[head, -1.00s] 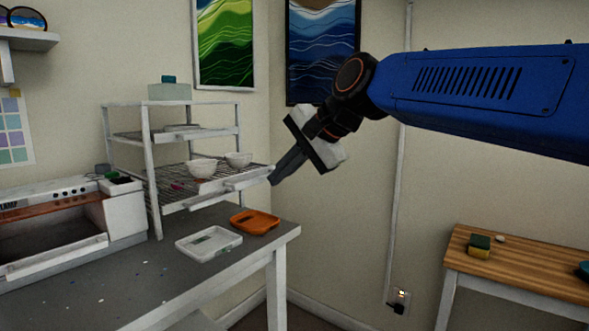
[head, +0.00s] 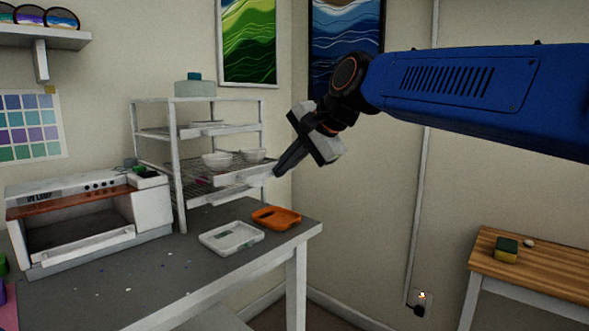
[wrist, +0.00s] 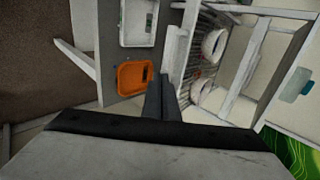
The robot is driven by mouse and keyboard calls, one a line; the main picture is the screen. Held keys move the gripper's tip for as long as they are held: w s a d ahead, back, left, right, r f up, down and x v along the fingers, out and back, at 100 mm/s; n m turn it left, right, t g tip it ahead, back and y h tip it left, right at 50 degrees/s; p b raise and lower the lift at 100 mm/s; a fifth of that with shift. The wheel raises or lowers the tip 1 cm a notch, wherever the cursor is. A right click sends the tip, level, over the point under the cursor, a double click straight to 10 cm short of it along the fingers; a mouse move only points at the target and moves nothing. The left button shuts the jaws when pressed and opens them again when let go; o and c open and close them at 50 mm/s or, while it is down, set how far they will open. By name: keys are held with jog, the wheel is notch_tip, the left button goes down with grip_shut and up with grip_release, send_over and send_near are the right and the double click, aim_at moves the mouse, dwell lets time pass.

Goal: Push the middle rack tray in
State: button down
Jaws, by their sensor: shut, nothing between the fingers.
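The white rack (head: 175,150) stands on the grey table against the wall. Its middle tray (head: 240,177) carries two white bowls (head: 217,161) and its front lip sticks out past the rack's posts. The tray front (wrist: 178,52) also shows in the wrist view, close to the fingertips. My gripper (head: 279,172) is shut and empty, at the right end of the tray's front. In the wrist view its fingers (wrist: 161,80) lie beside the tray front; I cannot tell whether they touch it.
An orange tray (head: 277,217) and a white tray (head: 231,237) lie on the table (head: 180,280) below the rack front. A white-and-wood machine (head: 85,215) stands left. A wooden side table (head: 540,275) with a sponge (head: 506,250) is at right.

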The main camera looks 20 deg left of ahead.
aim_at(238, 165)
jog(key=w+a, duration=0.2)
jog(key=a, duration=0.2)
jog(key=w+a, duration=0.1)
jog(key=a, duration=0.4)
jog(key=w+a, duration=0.2)
jog(key=a, duration=0.2)
jog(key=shift+w+a, duration=0.2)
jog(key=shift+w, duration=0.1)
